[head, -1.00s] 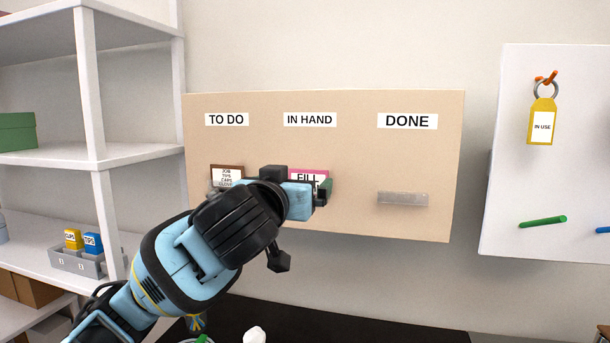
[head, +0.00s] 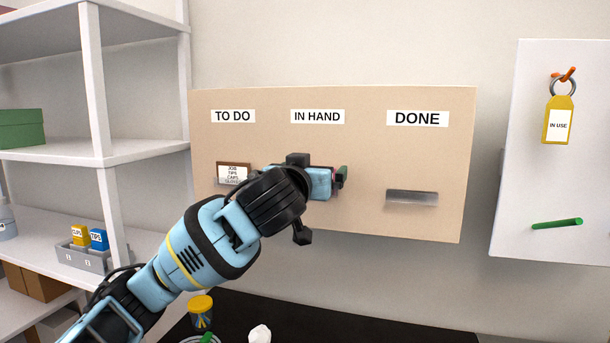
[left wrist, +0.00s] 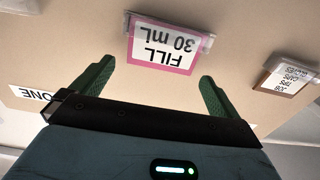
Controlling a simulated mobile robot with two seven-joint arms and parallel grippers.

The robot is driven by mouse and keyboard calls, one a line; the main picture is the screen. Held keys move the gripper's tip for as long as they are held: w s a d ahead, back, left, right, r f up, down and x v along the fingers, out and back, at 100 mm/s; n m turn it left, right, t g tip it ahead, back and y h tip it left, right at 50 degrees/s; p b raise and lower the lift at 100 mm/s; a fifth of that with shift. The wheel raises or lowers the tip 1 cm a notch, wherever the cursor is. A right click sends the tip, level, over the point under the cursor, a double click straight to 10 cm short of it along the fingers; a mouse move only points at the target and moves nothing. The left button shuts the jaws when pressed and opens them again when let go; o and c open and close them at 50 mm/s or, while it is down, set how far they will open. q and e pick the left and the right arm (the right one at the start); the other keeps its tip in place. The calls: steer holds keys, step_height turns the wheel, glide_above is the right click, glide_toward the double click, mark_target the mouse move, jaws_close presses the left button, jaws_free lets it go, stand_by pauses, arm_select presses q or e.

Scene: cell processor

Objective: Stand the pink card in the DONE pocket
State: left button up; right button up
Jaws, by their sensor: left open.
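The pink-bordered card (left wrist: 162,50), reading "FILL 30 mL", stands in the clear pocket under IN HAND; it appears upside down in the left wrist view. In the head view my left gripper hides nearly all of it. My left gripper (left wrist: 155,85) is open, its two green fingers apart on either side of the card's near edge, with no contact visible. In the head view the gripper (head: 342,177) is in front of the IN HAND column. The DONE pocket (head: 412,197) is an empty clear holder under the DONE label (head: 417,119). My right gripper is not in view.
A brown-bordered card (head: 233,173) stands in the TO DO pocket, left of my gripper. The beige board (head: 370,150) is clear between IN HAND and DONE. A white board (head: 560,200) with a yellow tag (head: 559,120) hangs to the right, and shelves (head: 100,150) stand left.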

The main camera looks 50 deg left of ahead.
arm_select(q)
steer(key=shift+w+a, duration=0.25)
steer(key=shift+w, duration=0.2)
steer(key=c, duration=1.4)
